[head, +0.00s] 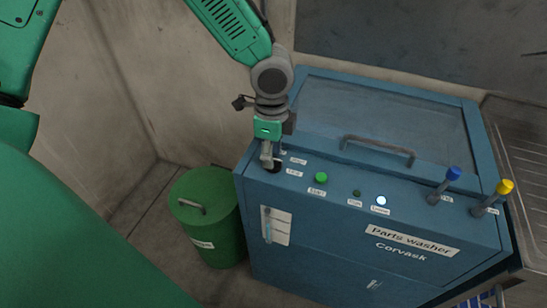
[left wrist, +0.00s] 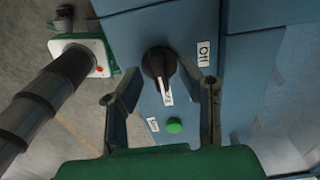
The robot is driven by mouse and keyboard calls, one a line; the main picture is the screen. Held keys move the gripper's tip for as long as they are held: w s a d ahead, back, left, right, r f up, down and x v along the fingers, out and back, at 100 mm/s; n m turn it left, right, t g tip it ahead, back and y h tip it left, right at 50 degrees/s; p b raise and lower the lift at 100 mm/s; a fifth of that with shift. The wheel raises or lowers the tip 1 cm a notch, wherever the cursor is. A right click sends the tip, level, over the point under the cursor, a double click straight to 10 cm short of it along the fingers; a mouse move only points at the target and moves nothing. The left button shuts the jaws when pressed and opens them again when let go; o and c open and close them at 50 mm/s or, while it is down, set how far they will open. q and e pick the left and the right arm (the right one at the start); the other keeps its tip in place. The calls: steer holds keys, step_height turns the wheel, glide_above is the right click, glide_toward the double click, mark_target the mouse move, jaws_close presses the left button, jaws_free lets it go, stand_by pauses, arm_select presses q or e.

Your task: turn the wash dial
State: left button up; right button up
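The wash dial is a round black knob (left wrist: 158,62) with a pale pointer bar, on the blue parts washer (head: 340,215). In the left wrist view the pointer faces down, onto a small label partly covered by it; an "Off" label (left wrist: 203,53) sits to the right. My left gripper (head: 268,160) is over the dial at the panel's left end and hides part of it. In the left wrist view its two fingers are apart, one on each side of the dial; I cannot tell whether either touches it. My right gripper is not in view.
A green start button (head: 321,177), a small dark green lamp (head: 356,193) and a lit white lamp (head: 381,200) line the panel. Blue (head: 453,174) and yellow (head: 505,187) levers stand at the right. A green lidded bin (head: 213,225) stands left of the washer. The lid has a handle (head: 378,147).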

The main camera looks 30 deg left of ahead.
arm_select(q)
steer(key=shift+a+f, duration=0.1)
steer(key=shift+f, duration=0.8)
steer(key=shift+d, duration=0.45)
steer(key=shift+c, duration=0.8)
jaws_close()
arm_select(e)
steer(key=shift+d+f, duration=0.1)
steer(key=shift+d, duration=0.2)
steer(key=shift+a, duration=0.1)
